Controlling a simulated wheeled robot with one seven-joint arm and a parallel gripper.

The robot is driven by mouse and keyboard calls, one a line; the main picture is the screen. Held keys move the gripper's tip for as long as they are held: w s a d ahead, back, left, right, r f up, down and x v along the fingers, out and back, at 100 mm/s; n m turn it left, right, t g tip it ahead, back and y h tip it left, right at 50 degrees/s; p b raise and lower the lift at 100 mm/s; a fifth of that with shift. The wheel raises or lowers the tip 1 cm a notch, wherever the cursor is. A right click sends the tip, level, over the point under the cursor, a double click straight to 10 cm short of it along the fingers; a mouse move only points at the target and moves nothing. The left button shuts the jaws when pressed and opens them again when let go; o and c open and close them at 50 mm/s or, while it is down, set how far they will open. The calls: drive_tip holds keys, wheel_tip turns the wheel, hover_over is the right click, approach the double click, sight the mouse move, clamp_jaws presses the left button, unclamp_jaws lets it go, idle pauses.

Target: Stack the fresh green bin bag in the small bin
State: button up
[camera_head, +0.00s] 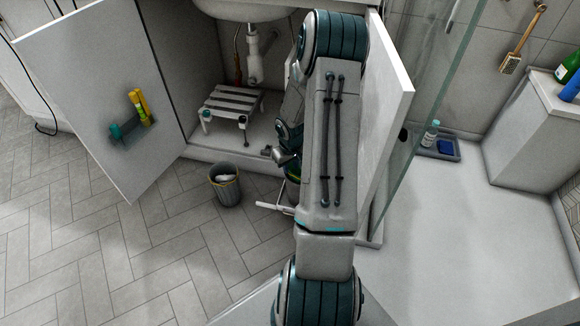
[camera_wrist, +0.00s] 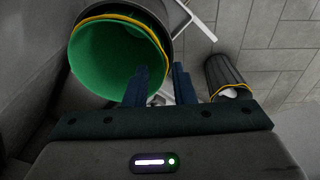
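A round green bag or liner (camera_wrist: 105,60) with a yellow rim fills the upper left of the wrist view, inside a dark round wall. My gripper (camera_wrist: 161,68) has its two dark fingers apart at the lower right of that rim. The left finger overlaps the green inside and the right one lies outside the rim; I cannot tell if they touch it. A small dark bin (camera_head: 225,187) with a yellowish rim and white contents stands on the floor; it also shows in the wrist view (camera_wrist: 225,75). In the head view my arm hides most of the gripper and the green bag.
An open sink cabinet holds a white step stool (camera_head: 231,105) under pipes. Its left door (camera_head: 95,75) carries a small rack with yellow items. The right door (camera_head: 392,100) is beside my arm. A glass shower screen (camera_head: 430,90) stands at the right. The left tiled floor is clear.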

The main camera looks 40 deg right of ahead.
drive_tip(key=s+a+r+h+p, duration=0.15)
drive_tip(key=a+r, duration=0.25)
drive_tip(key=r, duration=0.5)
drive_tip(key=s+a+r+y+p, duration=0.15)
drive_tip(key=a+r, duration=0.25)
drive_tip(key=r, duration=0.6)
drive_tip(key=s+a+r+n, duration=0.1)
drive_tip(key=s+a+r, duration=1.1)
drive_tip(key=s+a, duration=0.3)
drive_tip(key=shift+s+a+r+y, duration=0.2)
drive_tip(key=shift+a+r+y, duration=0.2)
drive_tip(key=shift+a, duration=0.65)
drive_tip(key=shift+p, duration=0.3)
